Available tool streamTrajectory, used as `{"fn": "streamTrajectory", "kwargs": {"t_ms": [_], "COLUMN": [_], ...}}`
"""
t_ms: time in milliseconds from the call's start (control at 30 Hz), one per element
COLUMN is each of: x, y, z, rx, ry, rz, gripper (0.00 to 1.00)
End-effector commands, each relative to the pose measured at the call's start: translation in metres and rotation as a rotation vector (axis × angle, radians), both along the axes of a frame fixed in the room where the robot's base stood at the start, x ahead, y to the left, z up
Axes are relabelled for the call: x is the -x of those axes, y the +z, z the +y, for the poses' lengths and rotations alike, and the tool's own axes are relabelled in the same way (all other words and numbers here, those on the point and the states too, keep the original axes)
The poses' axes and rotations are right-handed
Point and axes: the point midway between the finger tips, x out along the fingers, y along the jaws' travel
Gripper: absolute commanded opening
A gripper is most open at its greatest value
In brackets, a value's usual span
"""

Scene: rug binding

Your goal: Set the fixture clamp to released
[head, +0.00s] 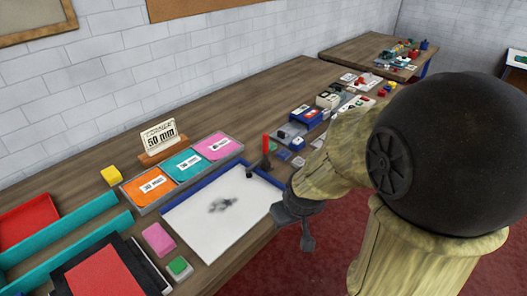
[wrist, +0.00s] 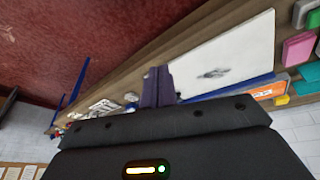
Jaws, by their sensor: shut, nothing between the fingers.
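The fixture clamp (head: 265,160) appears to be the dark piece with an upright red handle at the far right corner of a blue-edged fixture. A small black knob (head: 249,173) stands beside it over the white sheet (head: 215,212), which has a dark smudge. My gripper (head: 307,243) is shut and empty, off the bench's front edge, nearer than the clamp and to its right. In the wrist view its closed fingers (wrist: 158,86) point toward the bench edge beside the white sheet (wrist: 225,65). I cannot make out the clamp in the wrist view.
A tray with orange (head: 152,184), teal and pink packets lies behind the sheet, with a "50 mm" sign (head: 160,140) behind it. Small blue and dark boxes (head: 304,118) crowd the bench to the right. Pink and green blocks (head: 179,267) lie front left. Red floor lies below.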

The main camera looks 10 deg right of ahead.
Motion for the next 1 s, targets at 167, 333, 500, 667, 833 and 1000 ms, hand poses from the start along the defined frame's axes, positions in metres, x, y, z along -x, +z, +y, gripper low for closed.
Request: {"fn": "streamTrajectory", "kwargs": {"t_ms": [167, 333, 500, 667, 833, 1000], "x": [-0.080, -0.150, -0.202, -0.229, -0.237, -0.237], "y": [-0.038, -0.051, -0.058, -0.063, -0.058, -0.053], "z": [-0.016, -0.022, -0.021, -0.014, -0.009, -0.008], "rx": [0.169, 0.383, 0.629, 0.863, 1.013, 1.038], "ry": [0.294, 0.597, 0.862, 1.052, 1.137, 1.148], "rz": [-0.259, -0.534, -0.808, -1.050, -1.204, -1.228], "gripper": [0.00, 0.00, 0.00, 0.00, 0.00, 0.00]}}
